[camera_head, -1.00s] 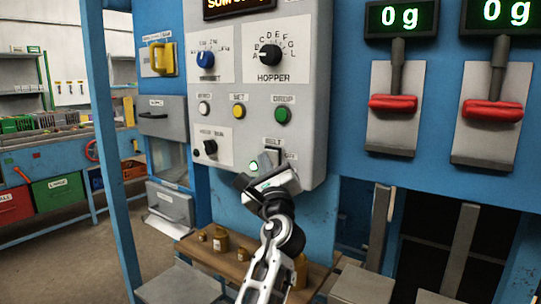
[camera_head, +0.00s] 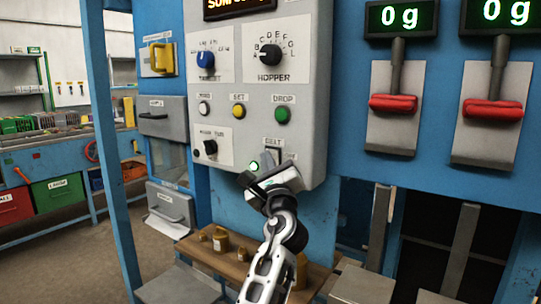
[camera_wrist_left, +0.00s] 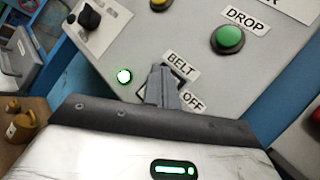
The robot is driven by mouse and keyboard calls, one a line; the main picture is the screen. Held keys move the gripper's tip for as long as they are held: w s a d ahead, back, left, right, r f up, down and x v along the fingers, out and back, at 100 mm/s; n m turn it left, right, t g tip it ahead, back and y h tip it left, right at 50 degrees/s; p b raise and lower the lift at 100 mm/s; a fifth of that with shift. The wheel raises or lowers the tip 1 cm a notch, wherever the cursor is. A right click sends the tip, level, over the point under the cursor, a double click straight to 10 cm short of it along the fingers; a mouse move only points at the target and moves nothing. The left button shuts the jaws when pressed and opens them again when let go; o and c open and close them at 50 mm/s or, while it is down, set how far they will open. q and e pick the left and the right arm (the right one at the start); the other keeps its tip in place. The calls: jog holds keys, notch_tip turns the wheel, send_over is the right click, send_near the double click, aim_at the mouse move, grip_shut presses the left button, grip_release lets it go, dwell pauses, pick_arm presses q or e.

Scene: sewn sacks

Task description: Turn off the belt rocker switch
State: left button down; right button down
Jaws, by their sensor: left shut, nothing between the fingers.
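The belt rocker switch (camera_head: 273,152) is a small dark switch low on the grey control panel (camera_head: 305,120). In the left wrist view the switch (camera_wrist_left: 181,76) sits between the BELT and OFF labels, partly hidden by my fingers. A round lamp (camera_head: 254,166) left of it glows green; it shows nearly white with a green rim in the left wrist view (camera_wrist_left: 124,76). My left gripper (camera_head: 268,162) is shut and empty, its fingertips (camera_wrist_left: 160,72) overlapping the switch. I cannot tell whether they touch it. My right gripper is not in view.
Above the switch are a green DROP button (camera_head: 282,115), a yellow button (camera_head: 238,112) and the black HOPPER knob (camera_head: 270,55). Red-handled levers (camera_head: 394,103) stand to the right. A wooden shelf (camera_head: 235,265) with brass weights (camera_head: 220,240) lies below.

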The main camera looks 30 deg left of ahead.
pick_arm(q)
jog(key=shift+s, duration=0.1)
dwell(0.3)
jog(key=shift+s+f+p, duration=0.15)
jog(key=shift+s+p, duration=0.35)
jog(key=shift+s, duration=0.15)
jog(key=s, duration=0.1)
jog(key=s+p, duration=0.1)
jog(key=s, duration=0.1)
jog(key=s+p, duration=0.1)
jog(key=s, duration=0.1)
jog(key=shift+a+f, duration=0.25)
jog(key=shift+f, duration=0.05)
